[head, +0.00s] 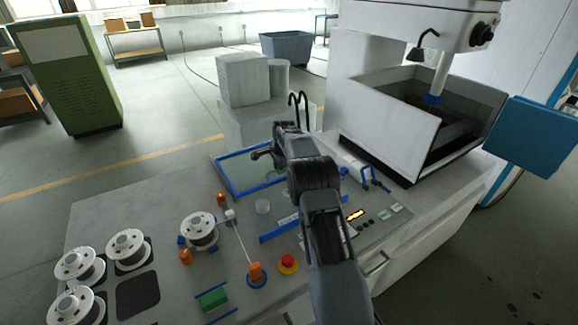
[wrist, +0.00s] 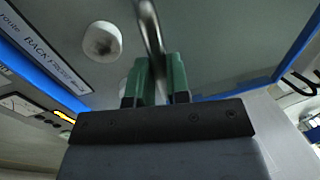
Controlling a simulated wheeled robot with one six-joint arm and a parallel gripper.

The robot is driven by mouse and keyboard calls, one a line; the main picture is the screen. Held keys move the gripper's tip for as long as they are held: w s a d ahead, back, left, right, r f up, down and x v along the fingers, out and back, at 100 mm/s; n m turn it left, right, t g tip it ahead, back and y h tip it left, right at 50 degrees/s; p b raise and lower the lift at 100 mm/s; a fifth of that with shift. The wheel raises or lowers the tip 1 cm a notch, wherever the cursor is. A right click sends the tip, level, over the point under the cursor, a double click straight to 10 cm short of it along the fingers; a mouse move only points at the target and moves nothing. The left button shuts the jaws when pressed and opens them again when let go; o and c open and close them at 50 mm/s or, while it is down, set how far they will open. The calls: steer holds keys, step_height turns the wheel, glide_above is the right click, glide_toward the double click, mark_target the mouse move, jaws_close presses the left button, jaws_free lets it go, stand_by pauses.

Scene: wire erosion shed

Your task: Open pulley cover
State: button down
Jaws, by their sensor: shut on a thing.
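The pulley cover (head: 238,176) looks like a clear panel in a blue frame, on the bench left of the machine tank. In the wrist view its clear pane (wrist: 225,45) fills the upper middle, with blue edges on both sides. My gripper (head: 262,154) reaches over the cover from the right. In the wrist view its green-tipped fingers (wrist: 160,80) are shut on a slim metal handle (wrist: 148,25). A round pale knob or cup (wrist: 102,42) shows beside the fingers. My arm hides the cover's right part in the head view; how far it is tilted, I cannot tell.
Wire spools (head: 129,249) stand on the bench at left. A red stop button (head: 288,263) and an orange handle (head: 256,272) sit in front. The white machine tank (head: 390,125) is close at right.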

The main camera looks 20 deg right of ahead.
steer(key=shift+w+a+r+p, duration=0.1)
steer(key=shift+w+p, duration=0.75)
steer(key=shift+w, duration=0.5)
steer(key=c, duration=1.1)
jaws_free()
step_height(320, 180, up, 14)
steer(key=s+b, duration=0.2)
steer(key=shift+s+f, duration=0.25)
steer(key=shift+s, duration=0.1)
